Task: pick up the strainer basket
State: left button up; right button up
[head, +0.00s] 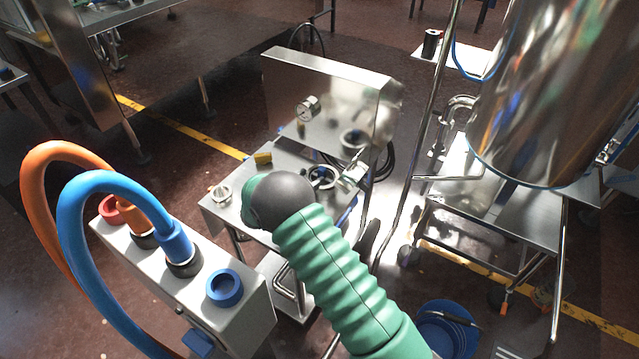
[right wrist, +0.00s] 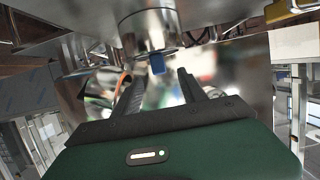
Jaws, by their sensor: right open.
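On the small steel table (head: 290,215) in the head view stand a shiny metal ring or cup (head: 221,194) at the left and a round dark-centred metal piece (head: 322,177) at the right. I cannot tell which is the strainer basket. My right arm reaches over the table's front; its gripper's fingers are hidden behind the dark wrist in the head view. In the right wrist view my right gripper (right wrist: 160,82) has its two dark fingers apart, with nothing seen held between them. A shiny metal cylinder (right wrist: 148,30) with a blue piece (right wrist: 157,64) shows just beyond the fingertips. My left gripper is out of view.
A yellow block (head: 263,158) lies near the table's back. A steel panel with a gauge (head: 308,108) rises behind. A box with orange and blue hoses (head: 180,275) stands at left. A large steel tank (head: 550,95) stands at right. A blue round container (head: 447,330) is at lower right.

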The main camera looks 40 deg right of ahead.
aim_at(320, 172)
jog(key=shift+w+d+f, duration=0.1)
jog(key=shift+w+d, duration=0.15)
jog(key=shift+d, duration=0.1)
jog(key=shift+x, duration=1)
jog(key=x, duration=0.4)
jog(key=s+x, duration=0.1)
jog(key=x, duration=0.1)
jog(key=shift+d+f+b, duration=0.15)
jog(key=shift+d+b, duration=0.15)
jog(key=shift+b, duration=0.1)
jog(key=shift+a, duration=0.1)
jog(key=shift+w+a, duration=0.2)
jog(key=shift+a, duration=0.45)
jog(key=c, duration=0.4)
jog(key=shift+a+r, duration=0.25)
jog(key=shift+r, duration=0.05)
jog(key=c, duration=0.3)
jog(key=shift+r, duration=0.1)
jog(key=shift+c, duration=1.1)
jog(key=shift+s+d, duration=0.1)
grip_shut()
jog(key=shift+d, duration=0.35)
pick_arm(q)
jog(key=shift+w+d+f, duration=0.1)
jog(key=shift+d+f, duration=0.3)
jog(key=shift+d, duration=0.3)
